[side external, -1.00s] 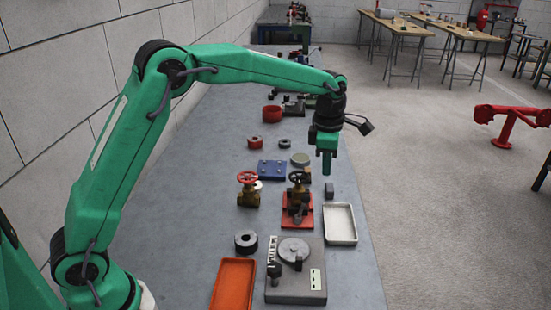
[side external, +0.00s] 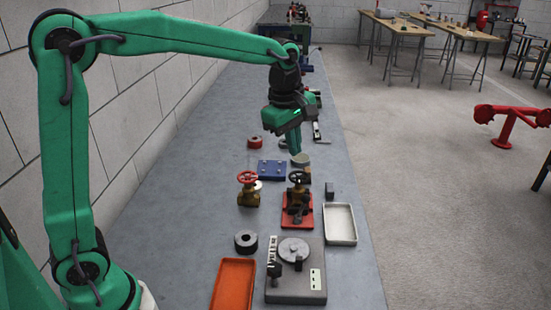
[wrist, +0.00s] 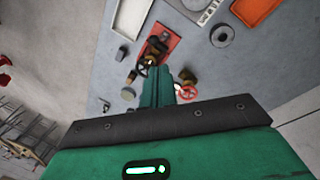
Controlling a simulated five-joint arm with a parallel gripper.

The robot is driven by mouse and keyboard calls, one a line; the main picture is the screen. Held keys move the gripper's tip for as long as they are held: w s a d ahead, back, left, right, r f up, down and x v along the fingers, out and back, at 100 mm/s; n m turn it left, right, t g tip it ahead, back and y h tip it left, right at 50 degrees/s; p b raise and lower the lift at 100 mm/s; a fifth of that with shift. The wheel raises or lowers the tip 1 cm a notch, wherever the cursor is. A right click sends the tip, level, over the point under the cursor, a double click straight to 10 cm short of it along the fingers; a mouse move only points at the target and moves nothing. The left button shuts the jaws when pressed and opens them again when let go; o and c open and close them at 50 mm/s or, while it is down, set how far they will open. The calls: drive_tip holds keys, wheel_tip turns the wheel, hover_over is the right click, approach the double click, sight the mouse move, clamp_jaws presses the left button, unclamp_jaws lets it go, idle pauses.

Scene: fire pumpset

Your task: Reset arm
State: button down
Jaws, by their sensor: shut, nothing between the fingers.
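My gripper (side external: 294,148) is shut and empty, pointing down above the long grey bench (side external: 190,180). In the side view it hangs above the area of the blue block (side external: 271,169) and the grey round part (side external: 299,160); its exact height is hard to tell. In the wrist view its closed fingers (wrist: 166,80) show at the middle, close in the picture to two valves. One valve has a red handwheel (side external: 248,177). The other has a dark handwheel (side external: 297,178) and stands on a red plate (side external: 305,222).
A white tray (side external: 353,234), an orange tray (side external: 250,262), a dark ring (side external: 245,241) and a grey fixture (side external: 318,295) lie at the near end. A red cup (side external: 254,142) lies beyond the valves. A block wall (side external: 150,90) runs along the left. Open floor lies right.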

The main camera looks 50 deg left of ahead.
drive_tip(key=s+a+m+t, duration=0.1)
drive_tip(key=s+a+m, duration=0.1)
drive_tip(key=s+m, duration=0.7)
drive_tip(key=s+a+m+t, duration=0.2)
drive_tip(key=s+m, duration=0.6)
drive_tip(key=s, duration=0.6)
drive_tip(key=shift+a+f+m, duration=0.15)
drive_tip(key=shift+f+m, duration=0.1)
drive_tip(key=shift+m, duration=0.15)
